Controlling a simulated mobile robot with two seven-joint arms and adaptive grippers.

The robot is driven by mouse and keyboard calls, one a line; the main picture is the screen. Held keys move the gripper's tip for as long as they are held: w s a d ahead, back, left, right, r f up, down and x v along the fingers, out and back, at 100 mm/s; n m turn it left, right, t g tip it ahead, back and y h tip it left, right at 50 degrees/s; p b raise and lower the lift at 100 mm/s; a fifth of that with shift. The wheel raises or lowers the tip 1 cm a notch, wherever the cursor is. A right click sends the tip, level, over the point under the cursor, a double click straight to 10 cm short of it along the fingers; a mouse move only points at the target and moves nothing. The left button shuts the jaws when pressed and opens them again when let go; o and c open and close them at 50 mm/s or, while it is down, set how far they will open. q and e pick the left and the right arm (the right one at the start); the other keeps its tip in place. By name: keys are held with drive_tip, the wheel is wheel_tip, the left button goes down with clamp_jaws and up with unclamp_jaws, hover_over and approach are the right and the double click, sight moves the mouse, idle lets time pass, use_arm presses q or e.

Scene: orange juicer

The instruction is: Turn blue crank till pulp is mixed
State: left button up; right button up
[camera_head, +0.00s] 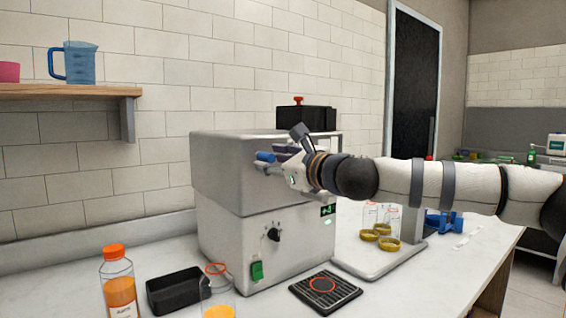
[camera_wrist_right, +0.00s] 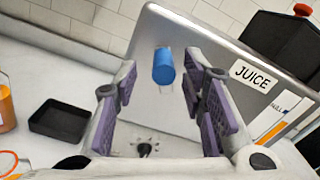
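The grey juicer (camera_head: 225,170) stands on the counter, and its lid panel with a "JUICE" label shows in the right wrist view (camera_wrist_right: 215,75). The blue crank handle (camera_head: 265,157) sticks out from the juicer's upper front. In the right wrist view the blue handle (camera_wrist_right: 163,66) appears between the purple-padded fingers, with visible gaps on both sides. My right gripper (camera_head: 275,158) is open at the handle, its arm coming in from the right. Whether the handle is fully inside the fingers is unclear. No pulp is visible. My left gripper is out of view.
An orange-capped juice bottle (camera_head: 118,285), a black tray (camera_head: 178,289) and a glass of juice (camera_head: 218,296) stand at the front left. A black drip grate (camera_head: 326,291) lies before the juicer. Yellow-rimmed cups (camera_head: 389,243) stand on a board at right.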

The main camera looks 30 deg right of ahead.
drive_tip(key=s, duration=1)
drive_tip(key=shift+s+d, duration=0.4)
drive_tip(key=shift+d, duration=0.05)
